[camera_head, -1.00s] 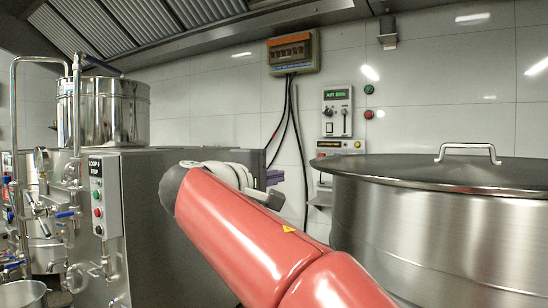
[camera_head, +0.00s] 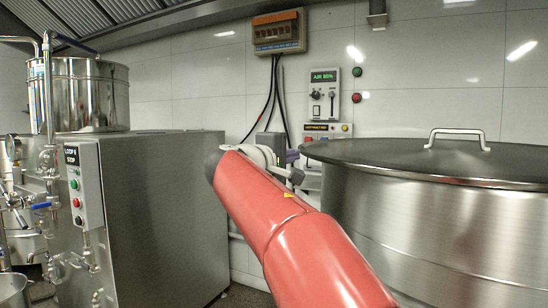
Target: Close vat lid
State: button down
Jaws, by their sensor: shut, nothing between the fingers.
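The big steel vat (camera_head: 420,225) stands at the right, cut off by the picture's edge. Its dark, flat lid (camera_head: 400,153) lies level across the top, with its left edge reaching past the vat wall. The pale bar handle (camera_head: 457,132) stands up from the lid. I cannot tell whether the lid sits fully on the rim all around. My gripper (camera_head: 293,157) is mostly hidden behind my red arm. Only small purple parts of it show, shut, left of the lid's edge and apart from it in the picture.
A steel machine cabinet (camera_head: 165,205) with a cylindrical hopper (camera_head: 92,95), a button box (camera_head: 82,187) and pipes fills the left. A control panel (camera_head: 324,93) and a breaker box (camera_head: 279,33) hang on the tiled wall.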

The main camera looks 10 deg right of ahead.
aim_at(311, 157)
jog(key=shift+d, duration=0.55)
jog(key=d, duration=0.5)
jog(key=shift+b, duration=0.4)
